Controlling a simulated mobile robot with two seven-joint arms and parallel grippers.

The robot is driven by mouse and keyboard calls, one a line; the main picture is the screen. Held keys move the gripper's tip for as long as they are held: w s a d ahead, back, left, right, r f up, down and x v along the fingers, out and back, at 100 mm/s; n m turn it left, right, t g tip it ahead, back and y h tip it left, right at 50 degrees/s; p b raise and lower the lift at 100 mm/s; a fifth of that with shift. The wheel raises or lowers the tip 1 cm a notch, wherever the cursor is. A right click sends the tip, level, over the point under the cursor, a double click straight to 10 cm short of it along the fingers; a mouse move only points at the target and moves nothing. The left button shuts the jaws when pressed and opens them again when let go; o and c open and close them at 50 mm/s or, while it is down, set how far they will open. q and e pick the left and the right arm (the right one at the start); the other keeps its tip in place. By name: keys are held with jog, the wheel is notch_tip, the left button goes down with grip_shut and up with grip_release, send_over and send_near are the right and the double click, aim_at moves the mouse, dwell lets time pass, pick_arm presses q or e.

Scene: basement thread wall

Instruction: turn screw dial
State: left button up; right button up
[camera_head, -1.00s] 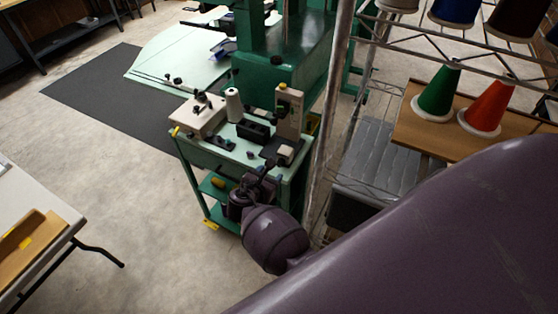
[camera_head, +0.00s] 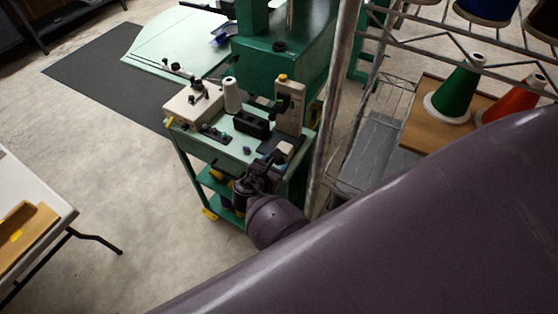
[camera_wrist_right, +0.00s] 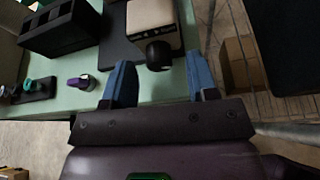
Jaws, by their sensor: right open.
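A beige block (camera_wrist_right: 150,15) with a round black knob (camera_wrist_right: 159,55) on its near face stands at the front edge of the green bench top in the right wrist view. This knob looks like the screw dial. My right gripper (camera_wrist_right: 161,80) is open, with one blue finger on each side of the knob's line. I cannot tell whether the fingertips reach or touch it. In the head view my right gripper (camera_head: 272,160) is at the bench's front right corner, below the beige upright device (camera_head: 290,108). The knob cannot be made out there. My left gripper is not in view.
A small purple-capped knob (camera_wrist_right: 80,82) and a black box (camera_wrist_right: 60,28) are left of the gripper. A white thread cone (camera_head: 232,95) stands farther back on the bench. A wire shelf with a green thread cone (camera_head: 456,92) is close on the right.

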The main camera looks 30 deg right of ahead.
jog(key=shift+w+d+f, duration=0.15)
jog(key=shift+w+d, duration=0.05)
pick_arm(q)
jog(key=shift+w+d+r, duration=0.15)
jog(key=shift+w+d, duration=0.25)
